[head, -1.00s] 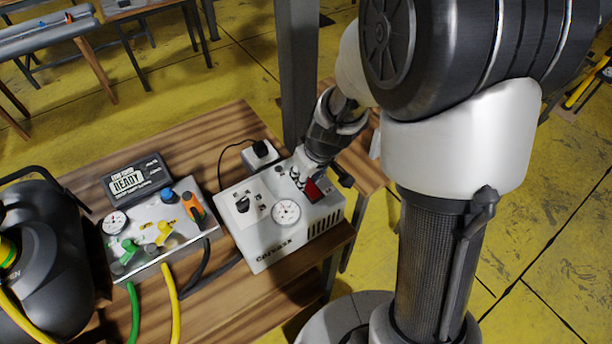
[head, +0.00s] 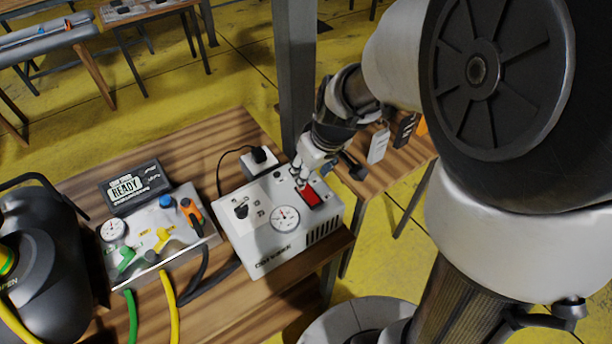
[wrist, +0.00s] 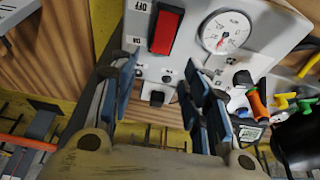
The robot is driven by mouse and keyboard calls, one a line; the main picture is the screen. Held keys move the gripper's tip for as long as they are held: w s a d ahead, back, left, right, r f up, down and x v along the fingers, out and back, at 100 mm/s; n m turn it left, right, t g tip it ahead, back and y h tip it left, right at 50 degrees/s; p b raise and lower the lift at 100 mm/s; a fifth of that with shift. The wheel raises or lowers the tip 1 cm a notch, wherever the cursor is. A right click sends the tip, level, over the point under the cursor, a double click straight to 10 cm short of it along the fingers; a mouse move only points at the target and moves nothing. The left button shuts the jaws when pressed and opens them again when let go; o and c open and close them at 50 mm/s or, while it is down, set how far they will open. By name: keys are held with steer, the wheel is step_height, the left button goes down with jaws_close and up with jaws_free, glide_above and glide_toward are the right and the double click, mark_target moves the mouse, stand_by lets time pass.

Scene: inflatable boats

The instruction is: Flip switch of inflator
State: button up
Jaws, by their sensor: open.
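The inflator is a white box (head: 262,250) with a round gauge, a black knob and a red switch (head: 313,196) on top. In the wrist view the red switch (wrist: 166,30) lies beside OFF and ON labels; which way it is tipped I cannot tell. My gripper (head: 302,173) is over the back right part of the inflator, close to the red switch. In the wrist view my gripper (wrist: 160,82) is open and empty, its blue-padded fingers apart, with the switch ahead of the gap. I see no clear contact with the switch.
A dark tank (head: 40,250) is at far left. A grey post (head: 297,75) rises behind the wooden table (head: 215,135).

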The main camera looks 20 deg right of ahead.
steer(key=v, duration=0.4)
steer(key=shift+r, duration=0.2)
steer(key=s+r+m, duration=0.1)
steer(key=s+r, duration=0.3)
steer(key=s, duration=0.5)
steer(key=s+r+m+t+h, duration=0.1)
steer(key=s+r+m, duration=0.1)
steer(key=s, duration=0.7)
steer(key=shift+s+a+r+m, duration=0.3)
steer(key=shift+a+r, duration=0.15)
steer(key=shift+r, duration=0.45)
